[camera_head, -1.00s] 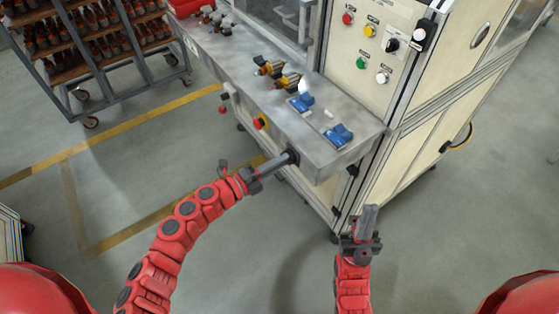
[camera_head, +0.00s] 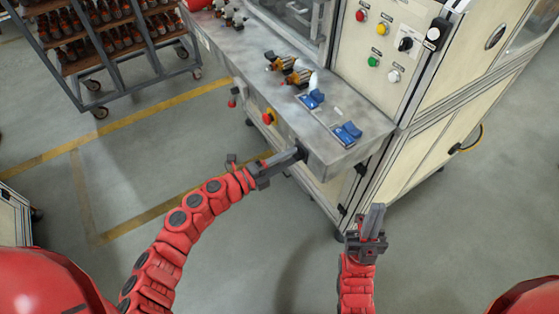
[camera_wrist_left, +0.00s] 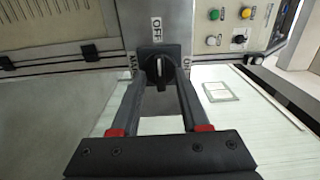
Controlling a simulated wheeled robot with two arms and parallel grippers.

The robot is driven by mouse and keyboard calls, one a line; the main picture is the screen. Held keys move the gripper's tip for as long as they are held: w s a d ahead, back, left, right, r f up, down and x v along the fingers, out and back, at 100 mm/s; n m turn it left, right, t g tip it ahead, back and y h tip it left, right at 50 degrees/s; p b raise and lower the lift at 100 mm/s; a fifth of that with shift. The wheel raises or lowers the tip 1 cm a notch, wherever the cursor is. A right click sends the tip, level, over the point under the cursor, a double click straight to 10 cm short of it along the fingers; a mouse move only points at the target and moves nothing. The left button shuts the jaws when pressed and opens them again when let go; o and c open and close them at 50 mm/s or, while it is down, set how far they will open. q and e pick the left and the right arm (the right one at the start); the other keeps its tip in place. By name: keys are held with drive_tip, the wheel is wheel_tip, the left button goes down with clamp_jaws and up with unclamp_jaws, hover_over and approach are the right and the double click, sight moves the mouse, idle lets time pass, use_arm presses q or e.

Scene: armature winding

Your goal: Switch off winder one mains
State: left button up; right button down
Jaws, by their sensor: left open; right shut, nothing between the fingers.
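The winder mains switch is a black rotary knob (camera_wrist_left: 159,68) on a dark square plate, in the left wrist view. An OFF label (camera_wrist_left: 156,30) stands above it, with more labels to its left and right. The knob's pale pointer mark looks roughly upright. My left gripper (camera_wrist_left: 162,92) is open, with one finger on each side of the knob; I cannot tell whether they touch it. In the head view my left gripper (camera_head: 294,156) reaches the bench's front face and hides the knob. My right gripper (camera_head: 373,220) is shut and empty, clear of the bench.
The grey bench (camera_head: 240,62) carries two blue parts (camera_head: 347,133) and orange-black tools (camera_head: 296,72). A red button (camera_head: 268,117) sits on its front, left of my gripper. A cabinet panel (camera_head: 384,45) has coloured buttons.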

use_arm(q)
drive_tip(key=b+v, duration=0.4)
drive_tip(key=v, duration=1.3)
drive_tip(key=shift+a, duration=0.15)
drive_tip(key=shift+s, duration=0.15)
